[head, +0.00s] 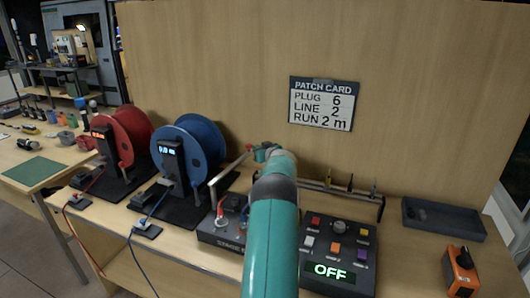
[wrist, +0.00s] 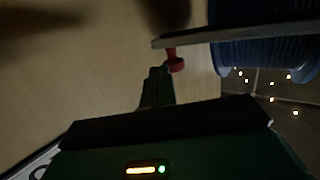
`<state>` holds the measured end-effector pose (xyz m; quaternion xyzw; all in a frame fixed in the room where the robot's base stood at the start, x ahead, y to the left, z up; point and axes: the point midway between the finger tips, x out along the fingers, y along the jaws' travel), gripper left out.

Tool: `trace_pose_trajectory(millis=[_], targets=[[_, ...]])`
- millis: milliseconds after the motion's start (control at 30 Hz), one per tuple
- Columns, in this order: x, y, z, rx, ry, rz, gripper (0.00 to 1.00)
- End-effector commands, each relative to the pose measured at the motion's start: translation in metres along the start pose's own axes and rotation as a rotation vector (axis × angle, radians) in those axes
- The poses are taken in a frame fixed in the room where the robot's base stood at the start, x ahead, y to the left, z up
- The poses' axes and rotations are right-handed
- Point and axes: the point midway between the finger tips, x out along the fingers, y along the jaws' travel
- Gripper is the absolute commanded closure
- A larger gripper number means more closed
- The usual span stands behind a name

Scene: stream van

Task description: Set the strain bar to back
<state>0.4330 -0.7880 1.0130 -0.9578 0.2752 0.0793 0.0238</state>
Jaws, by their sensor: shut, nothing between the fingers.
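The strain bar (head: 229,168) is a pale bar above the stage box (head: 222,232), beside the blue reel. It slants up to the right, and its far end has a small red knob (head: 249,147). In the wrist view the bar (wrist: 235,36) crosses the upper right and the red knob (wrist: 176,65) hangs below it. My gripper (head: 262,152) is at the bar's far end; in the wrist view its fingertips (wrist: 158,72) are shut, empty and close to the knob. I cannot tell whether they touch it. My arm hides part of the stage box.
The blue reel (head: 203,143) and red reel (head: 131,128) stand left. A button panel (head: 341,248) reading OFF is right of my arm. A rack (head: 340,190), a grey tray (head: 443,218) and an orange device (head: 461,268) are farther right. A wooden panel (head: 420,110) stands behind.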

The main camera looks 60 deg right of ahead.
Motion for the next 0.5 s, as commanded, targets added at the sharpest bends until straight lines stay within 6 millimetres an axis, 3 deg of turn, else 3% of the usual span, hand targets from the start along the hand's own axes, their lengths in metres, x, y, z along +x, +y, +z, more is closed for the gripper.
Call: trace_pose_trajectory(millis=[200, 500], targets=[[0.025, -0.013, -0.006, -0.003, 0.002, -0.001, 1.0], [0.041, -0.023, -0.01, -0.002, 0.005, -0.005, 1.0]])
